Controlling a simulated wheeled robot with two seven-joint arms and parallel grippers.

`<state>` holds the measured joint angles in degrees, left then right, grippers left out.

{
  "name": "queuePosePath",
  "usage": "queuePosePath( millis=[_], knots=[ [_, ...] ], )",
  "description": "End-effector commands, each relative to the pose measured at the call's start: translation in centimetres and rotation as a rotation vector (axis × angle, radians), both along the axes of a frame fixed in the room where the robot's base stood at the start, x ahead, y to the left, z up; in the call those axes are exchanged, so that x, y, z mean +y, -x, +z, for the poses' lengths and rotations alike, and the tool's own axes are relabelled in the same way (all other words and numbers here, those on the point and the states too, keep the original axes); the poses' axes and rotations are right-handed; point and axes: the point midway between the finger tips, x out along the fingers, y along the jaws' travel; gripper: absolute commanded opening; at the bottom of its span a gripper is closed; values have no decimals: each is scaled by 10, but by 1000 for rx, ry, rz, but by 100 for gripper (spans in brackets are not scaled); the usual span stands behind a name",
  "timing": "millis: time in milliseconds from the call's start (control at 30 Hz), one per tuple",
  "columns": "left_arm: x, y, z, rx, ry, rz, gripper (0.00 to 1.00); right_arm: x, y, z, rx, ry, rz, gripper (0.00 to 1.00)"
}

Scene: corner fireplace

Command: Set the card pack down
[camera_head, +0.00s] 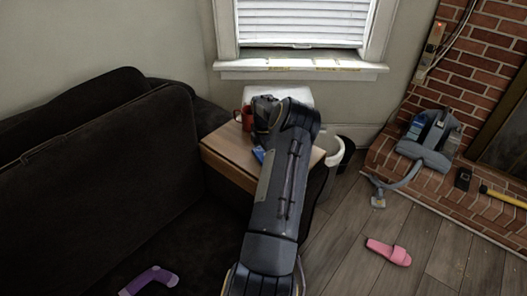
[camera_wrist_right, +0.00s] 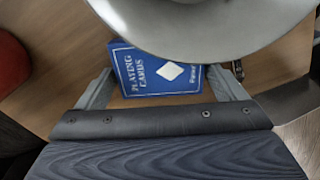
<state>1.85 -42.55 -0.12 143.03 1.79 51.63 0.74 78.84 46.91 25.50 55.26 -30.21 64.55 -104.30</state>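The blue card pack (camera_wrist_right: 160,72) lies between the two fingers of my right gripper (camera_wrist_right: 160,85) in the right wrist view, its printed face toward the camera. The fingertips appear to meet its two ends. It is at or just above the wooden tabletop; a small gap cannot be ruled out. Part of its upper edge is hidden behind a pale round object (camera_wrist_right: 205,25). In the head view only a blue bit of the pack (camera_head: 259,155) shows beside my arm, over the small wooden table (camera_head: 228,155). The right fingers are hidden there. My left gripper is out of view.
A red mug (camera_head: 244,119) stands on the table's back left. A white object (camera_head: 295,95) is behind my arm. A dark sofa (camera_head: 110,170) is at the left, a white bin (camera_head: 331,149) right of the table. A pink slipper (camera_head: 388,251) lies on the floor.

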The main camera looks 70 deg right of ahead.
Motion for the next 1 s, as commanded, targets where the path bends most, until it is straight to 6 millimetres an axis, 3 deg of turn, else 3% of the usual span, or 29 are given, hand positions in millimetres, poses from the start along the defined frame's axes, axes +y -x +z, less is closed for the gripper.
queuePosePath(
  millis=[367, 800, 1000],
  knots=[
    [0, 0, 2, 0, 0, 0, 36, 0, 0, 6, 0, 1, 0, 100],
    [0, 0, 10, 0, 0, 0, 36, -1, 0, 92, -1, 3, 0, 100],
    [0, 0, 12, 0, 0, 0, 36, 0, 0, 117, 0, 1, 0, 100]
  ],
)
